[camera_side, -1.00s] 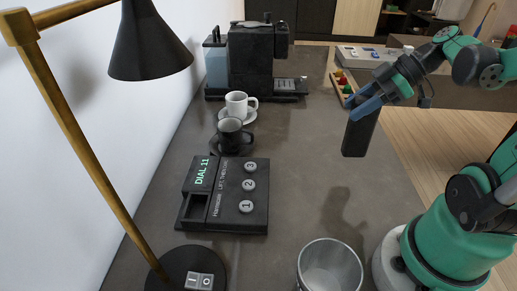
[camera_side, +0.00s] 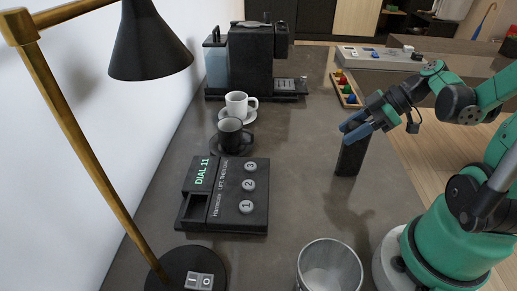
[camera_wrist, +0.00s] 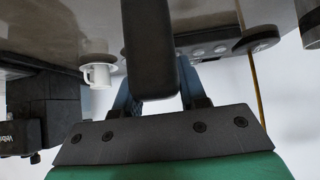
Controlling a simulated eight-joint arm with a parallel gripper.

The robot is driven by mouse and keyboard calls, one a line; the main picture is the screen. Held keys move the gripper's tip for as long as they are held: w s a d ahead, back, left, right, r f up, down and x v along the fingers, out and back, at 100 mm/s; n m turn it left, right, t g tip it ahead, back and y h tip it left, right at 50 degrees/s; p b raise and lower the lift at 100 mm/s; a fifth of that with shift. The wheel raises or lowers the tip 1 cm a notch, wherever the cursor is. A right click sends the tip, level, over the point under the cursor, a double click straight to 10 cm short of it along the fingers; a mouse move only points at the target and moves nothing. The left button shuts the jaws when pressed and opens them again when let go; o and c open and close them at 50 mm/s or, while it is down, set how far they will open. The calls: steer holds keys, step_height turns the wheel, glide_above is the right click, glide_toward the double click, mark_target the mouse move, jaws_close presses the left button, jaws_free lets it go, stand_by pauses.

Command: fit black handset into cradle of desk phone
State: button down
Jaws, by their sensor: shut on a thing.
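The black handset (camera_side: 350,158) hangs upright below my gripper (camera_side: 357,128), above the right side of the counter. My gripper is shut on its upper end. In the wrist view the handset (camera_wrist: 150,45) runs up from between the blue fingers (camera_wrist: 158,98). The desk phone (camera_side: 226,194) lies on the counter to the left, apart from the handset. It has a screen reading "DIAL 11", buttons 1, 2 and 3, and an empty cradle recess (camera_side: 194,207) on its left side.
A white cup (camera_side: 237,103) and a black cup (camera_side: 230,134) stand behind the phone. A coffee machine (camera_side: 259,60) is farther back. A desk lamp (camera_side: 150,45) stands front left and a metal bin (camera_side: 329,268) front right. The counter between phone and handset is clear.

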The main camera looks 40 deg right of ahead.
steer(key=shift+c, duration=2.4)
jaws_free()
steer(key=shift+f, duration=0.1)
steer(key=v, duration=0.5)
steer(key=shift+d, duration=0.1)
steer(key=shift+w+r, duration=0.2)
steer(key=shift+r, duration=0.05)
steer(key=w+a+m+h, duration=0.2)
steer(key=a+m+h, duration=0.1)
steer(key=a, duration=0.3)
steer(key=w+a+m+h, duration=0.3)
steer(key=a+m, duration=0.3)
steer(key=a, duration=0.1)
steer(key=shift+w+r+t, duration=0.25)
steer(key=shift+w+t, duration=0.05)
steer(key=shift+t, duration=0.1)
